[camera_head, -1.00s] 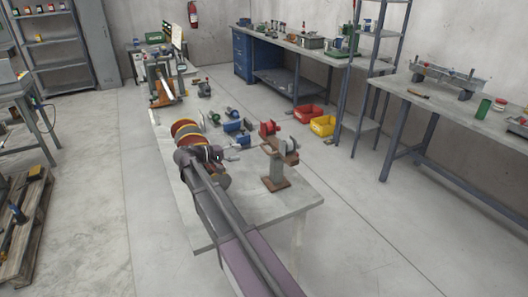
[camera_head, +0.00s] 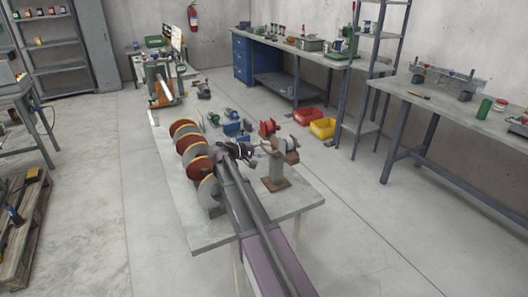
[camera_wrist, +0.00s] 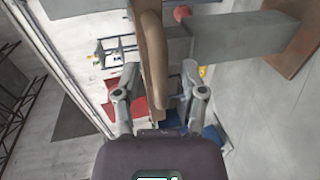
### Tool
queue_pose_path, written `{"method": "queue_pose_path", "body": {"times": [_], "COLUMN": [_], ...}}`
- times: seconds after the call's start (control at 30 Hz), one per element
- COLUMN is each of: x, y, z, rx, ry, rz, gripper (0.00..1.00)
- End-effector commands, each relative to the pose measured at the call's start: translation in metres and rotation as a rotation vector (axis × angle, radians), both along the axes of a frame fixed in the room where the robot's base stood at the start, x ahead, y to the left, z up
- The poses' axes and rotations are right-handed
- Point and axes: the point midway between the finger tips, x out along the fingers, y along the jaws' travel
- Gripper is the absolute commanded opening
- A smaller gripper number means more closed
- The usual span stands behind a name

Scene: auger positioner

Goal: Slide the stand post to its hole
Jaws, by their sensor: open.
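The stand post is a grey upright post (camera_head: 274,172) on a square brown base (camera_head: 276,184), with a brown piece across its top (camera_head: 283,148). It stands near the right edge of the near table. My gripper (camera_head: 254,152) is just left of its top. In the wrist view my open gripper (camera_wrist: 158,98) has one finger on each side of the brown top piece (camera_wrist: 153,50). The grey post (camera_wrist: 240,38) runs right to the brown base (camera_wrist: 290,45). I cannot tell whether either finger touches the brown piece. I cannot make out the hole.
Several red-brown and grey discs (camera_head: 197,167) stand in a row on the table (camera_head: 215,233), left of my arm. Small blue and red parts (camera_head: 232,128) lie behind the stand. Red (camera_head: 307,115) and yellow (camera_head: 322,128) bins are on the floor beyond. The table's front right corner is clear.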

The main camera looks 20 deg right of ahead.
Motion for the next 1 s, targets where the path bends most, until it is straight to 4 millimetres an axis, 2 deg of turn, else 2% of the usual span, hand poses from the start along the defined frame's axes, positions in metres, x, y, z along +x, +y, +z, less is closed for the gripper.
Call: {"method": "queue_pose_path", "body": {"times": [0.37, 0.47, 0.57, 0.83, 1.0], "x": [0.0, 0.0, 0.0, 0.0, 0.0], "y": [-0.003, -0.003, -0.003, -0.003, -0.003], "z": [-0.001, -0.001, -0.001, 0.0, 0.009], "rx": [0.0, 0.0, 0.0, 0.0, -0.002], "ry": [0.0, 0.0, 0.0, 0.0, 0.001], "rz": [0.001, 0.001, 0.001, 0.0, 0.001], "gripper": [0.54, 0.3, 0.0, 0.0, 0.0]}}
